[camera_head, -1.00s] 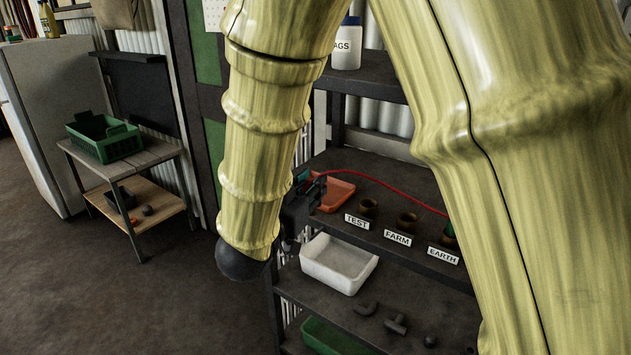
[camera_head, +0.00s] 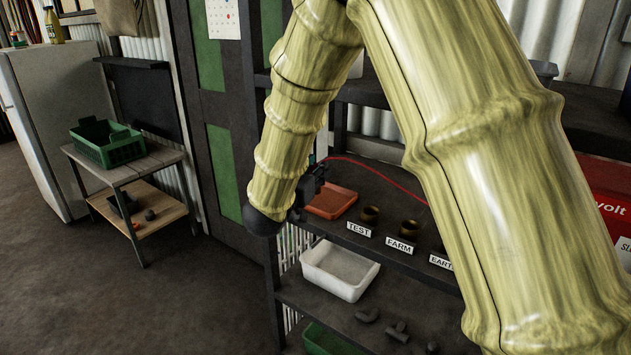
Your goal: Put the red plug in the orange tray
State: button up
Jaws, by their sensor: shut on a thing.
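The orange tray (camera_head: 331,203) sits on the upper dark shelf, at the left end, beside the TEST label. My gripper (camera_head: 318,172) is at the tray's left back side and appears a little above it. A red cable (camera_head: 370,166) runs from the fingertips to the right and passes behind my arm. The gripper is shut on the cable's end, which I take as the red plug. The plug itself is hidden by the fingers.
A white tray (camera_head: 340,270) and dark pipe fittings (camera_head: 396,330) are on the shelf below. A side table (camera_head: 150,160) with a green crate (camera_head: 107,143) stands far left.

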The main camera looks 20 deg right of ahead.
jog(key=shift+f, duration=1.7)
jog(key=o, duration=1)
jog(key=shift+f, duration=0.1)
jog(key=shift+o, duration=0.2)
jog(key=v, duration=1.2)
